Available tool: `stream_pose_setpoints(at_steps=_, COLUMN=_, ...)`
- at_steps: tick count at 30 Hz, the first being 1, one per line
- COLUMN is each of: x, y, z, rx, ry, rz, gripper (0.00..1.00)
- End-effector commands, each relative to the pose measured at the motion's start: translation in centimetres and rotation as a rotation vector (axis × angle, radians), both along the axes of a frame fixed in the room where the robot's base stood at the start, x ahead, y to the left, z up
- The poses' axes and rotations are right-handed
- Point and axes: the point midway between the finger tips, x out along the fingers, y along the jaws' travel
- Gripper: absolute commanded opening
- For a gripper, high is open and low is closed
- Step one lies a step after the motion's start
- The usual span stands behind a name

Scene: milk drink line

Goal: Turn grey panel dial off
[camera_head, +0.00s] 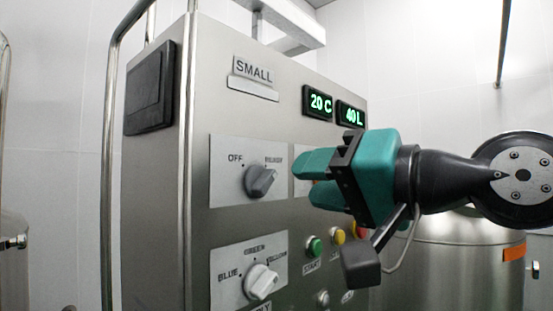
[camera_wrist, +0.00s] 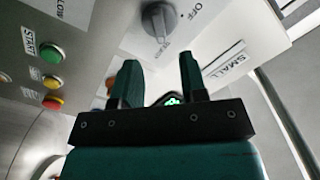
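The grey dial (camera_head: 261,181) sits on a light plate on the steel panel (camera_head: 215,95). OFF is printed at the plate's upper left and a second, hard-to-read label at its upper right. The dial's ridge appears to point up and right, toward that second label. My gripper (camera_head: 306,178) is just right of the dial, with teal fingers apart and nothing between them. In the wrist view, the grey dial (camera_wrist: 158,22) is beyond the open fingers (camera_wrist: 161,72), and they do not appear to touch it.
A white dial (camera_head: 261,281) marked BLUE, GREEN and another colour is below. A green START button (camera_head: 313,246) and a yellow button (camera_head: 338,236) are below my gripper. Green displays (camera_head: 319,102) read 20 C and 40 L. A steel tank (camera_head: 455,265) stands right.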

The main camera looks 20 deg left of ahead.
Motion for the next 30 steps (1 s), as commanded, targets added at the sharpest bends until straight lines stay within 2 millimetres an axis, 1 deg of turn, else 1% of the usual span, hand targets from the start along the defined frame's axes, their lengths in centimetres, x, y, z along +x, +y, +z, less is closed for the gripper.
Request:
stream_pose_setpoints(at_steps=1, x=0.3, y=1.3, z=0.4, rx=-0.002, ry=0.002, rz=0.006, gripper=0.39)
stream_pose_setpoints(at_steps=3, x=0.9, y=2.5, z=0.4, rx=-0.003, ry=0.002, rz=0.004, gripper=0.39)
stream_pose_setpoints(at_steps=6, x=1.6, y=4.0, z=0.3, rx=-0.003, ry=0.001, rz=0.002, gripper=0.39)
stream_pose_setpoints(at_steps=9, x=2.1, y=5.1, z=0.3, rx=-0.001, ry=0.0, rz=0.001, gripper=0.39)
stream_pose_setpoints(at_steps=14, x=2.4, y=5.9, z=0.0, rx=-0.001, ry=-0.001, rz=0.001, gripper=0.39)
stream_pose_setpoints(at_steps=22, x=2.5, y=5.9, z=-0.1, rx=-0.001, ry=-0.001, rz=-0.001, gripper=0.39)
stream_pose_setpoints(at_steps=23, x=2.5, y=5.9, z=-0.1, rx=-0.001, ry=-0.001, rz=-0.001, gripper=0.32)
stream_pose_setpoints(at_steps=24, x=2.5, y=5.9, z=-0.1, rx=-0.001, ry=-0.001, rz=-0.001, gripper=0.23)
stream_pose_setpoints(at_steps=26, x=2.5, y=5.9, z=-0.1, rx=-0.001, ry=-0.001, rz=-0.001, gripper=0.1)
stream_pose_setpoints(at_steps=27, x=2.5, y=5.9, z=-0.1, rx=-0.001, ry=-0.001, rz=-0.001, gripper=0.0)
stream_pose_setpoints(at_steps=29, x=2.5, y=5.9, z=-0.1, rx=-0.001, ry=-0.001, rz=-0.001, gripper=0.0)
stream_pose_setpoints(at_steps=30, x=2.4, y=6.3, z=-0.1, rx=-0.001, ry=-0.001, rz=0.001, gripper=0.0)
